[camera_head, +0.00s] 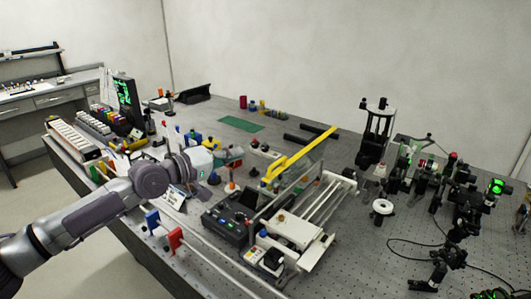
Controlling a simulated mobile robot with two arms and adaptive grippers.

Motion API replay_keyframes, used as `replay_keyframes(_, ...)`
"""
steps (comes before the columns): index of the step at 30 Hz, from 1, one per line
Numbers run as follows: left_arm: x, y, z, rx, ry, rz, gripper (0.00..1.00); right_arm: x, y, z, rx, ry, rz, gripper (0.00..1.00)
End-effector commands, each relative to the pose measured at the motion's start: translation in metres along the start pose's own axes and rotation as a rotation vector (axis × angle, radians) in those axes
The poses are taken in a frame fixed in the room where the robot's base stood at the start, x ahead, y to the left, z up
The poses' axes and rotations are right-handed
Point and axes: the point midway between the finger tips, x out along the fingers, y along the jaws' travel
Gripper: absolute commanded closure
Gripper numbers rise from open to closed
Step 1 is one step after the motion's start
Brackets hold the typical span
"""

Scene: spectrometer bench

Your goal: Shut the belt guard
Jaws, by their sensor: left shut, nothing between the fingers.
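The belt unit (297,228) stands on the bench right of centre, with pale rails running away to the upper right. A clear guard with a yellow edge bar (302,153) stands raised along its far left side; its see-through panel is hard to make out. My left gripper (236,154) comes in from the left, shut and empty. In the picture it is a little left of the yellow bar and appears apart from it. The depth between them is hard to judge. My right gripper is not in view.
A dark control box (226,222) sits left of the belt unit. Small coloured parts crowd the bench under my left arm. Optics on posts (408,165) and a black-and-white stand (377,130) fill the right side. A green mat (242,124) lies behind.

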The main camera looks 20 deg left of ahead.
Motion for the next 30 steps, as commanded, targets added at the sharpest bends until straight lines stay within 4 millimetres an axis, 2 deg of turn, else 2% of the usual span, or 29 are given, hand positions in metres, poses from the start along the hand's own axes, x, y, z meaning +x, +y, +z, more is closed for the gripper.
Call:
replay_keyframes(1, 0.013, 0.008, 0.000, -0.003, -0.004, 0.004, 1.00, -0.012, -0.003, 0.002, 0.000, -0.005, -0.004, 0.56)
replay_keyframes(8, 0.063, 0.006, 0.001, -0.001, -0.004, 0.001, 1.00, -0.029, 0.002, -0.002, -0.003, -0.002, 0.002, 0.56)
replay_keyframes(10, 0.061, 0.006, 0.011, 0.000, -0.006, -0.004, 1.00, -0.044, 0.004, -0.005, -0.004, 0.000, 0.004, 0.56)
replay_keyframes(16, 0.066, 0.004, 0.031, 0.000, -0.005, -0.002, 1.00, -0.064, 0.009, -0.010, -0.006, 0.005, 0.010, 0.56)
replay_keyframes(22, 0.068, 0.001, 0.040, 0.002, -0.003, -0.002, 1.00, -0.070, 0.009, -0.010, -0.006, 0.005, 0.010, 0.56)
replay_keyframes(30, 0.068, -0.001, 0.041, 0.003, -0.003, -0.001, 1.00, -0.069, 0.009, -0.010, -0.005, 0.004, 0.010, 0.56)
